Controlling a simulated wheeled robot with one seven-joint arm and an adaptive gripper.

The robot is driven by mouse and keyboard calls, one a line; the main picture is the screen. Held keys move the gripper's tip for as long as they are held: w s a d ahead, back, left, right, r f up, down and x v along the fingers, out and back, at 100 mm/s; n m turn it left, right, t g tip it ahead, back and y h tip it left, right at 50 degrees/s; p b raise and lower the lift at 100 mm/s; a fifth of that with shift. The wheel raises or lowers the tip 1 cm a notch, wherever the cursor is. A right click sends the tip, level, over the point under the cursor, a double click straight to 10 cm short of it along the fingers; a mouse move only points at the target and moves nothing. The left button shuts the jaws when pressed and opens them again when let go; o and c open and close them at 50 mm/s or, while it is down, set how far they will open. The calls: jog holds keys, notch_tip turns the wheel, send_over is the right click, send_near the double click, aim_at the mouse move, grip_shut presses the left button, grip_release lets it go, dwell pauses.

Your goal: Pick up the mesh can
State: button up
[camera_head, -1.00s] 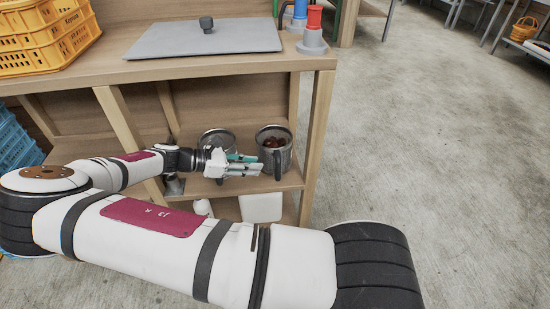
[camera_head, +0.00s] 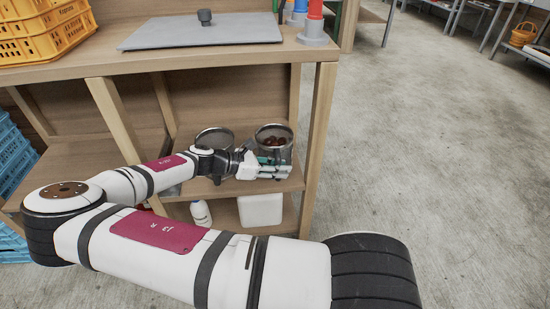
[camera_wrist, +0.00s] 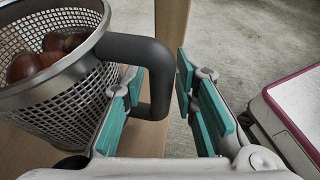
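The mesh can (camera_wrist: 62,105) is a grey wire-mesh cup with a solid rim, a thick dark handle (camera_wrist: 160,85) and brown chestnuts inside. It fills the left of the wrist view. In the head view the can (camera_head: 274,131) stands upright on the middle shelf, its lower part hidden by my gripper (camera_head: 272,168). In the wrist view my gripper (camera_wrist: 160,82) is open, with teal pads on either side of the handle. The left finger is in the loop between can and handle; the right finger is outside, with a gap to the handle.
A second grey can (camera_head: 213,138) stands left of it on the shelf (camera_head: 293,180), partly behind my arm. The bench top (camera_head: 180,62) is above and a wooden post (camera_head: 318,140) stands close on the right. A white container (camera_head: 261,210) and a bottle (camera_head: 201,213) are below.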

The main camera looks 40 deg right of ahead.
aim_at(278, 160)
grip_shut()
jog(key=shift+r, duration=0.15)
jog(key=shift+r+p, duration=0.55)
jog(key=shift+r, duration=0.1)
jog(key=shift+s+a+r+p, duration=0.1)
jog(key=shift+a+r+p, duration=0.05)
jog(key=shift+r+p, duration=0.4)
jog(key=shift+s+a+r+p, duration=0.1)
jog(key=shift+r+p, duration=0.2)
jog(key=shift+r, duration=0.35)
jog(key=s+a+r+p, duration=0.1)
jog(key=s+a+p, duration=0.4)
jog(key=s+a, duration=0.5)
jog(key=shift+s+a, duration=0.4)
jog(key=shift+a, duration=0.1)
